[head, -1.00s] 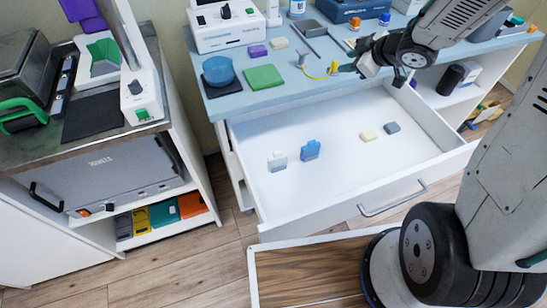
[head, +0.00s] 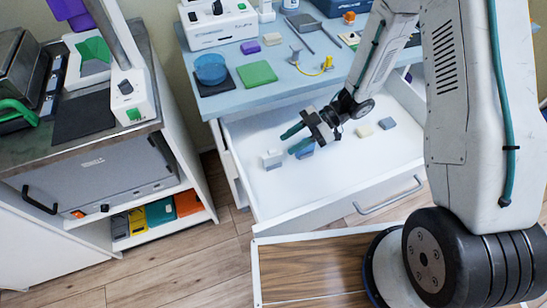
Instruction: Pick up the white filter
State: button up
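The white filter (head: 272,160) is a small white block with a narrower top, at the left of the open drawer (head: 350,177). A similar blue piece (head: 305,151) sits just right of it, partly hidden behind my gripper. My gripper (head: 290,143) has two teal fingers, spread apart with nothing seen between them. In the picture they point left, just above and right of the white filter and across the blue piece. They look to be above the drawer floor; the exact height is hard to tell.
A cream block (head: 364,131) and a grey block (head: 387,123) lie farther right in the drawer. The front of the drawer floor is clear.

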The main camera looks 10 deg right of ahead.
aim_at(279, 152)
jog(key=x, duration=0.4)
jog(key=shift+a, duration=0.3)
jog(key=shift+c, duration=0.4)
grip_shut()
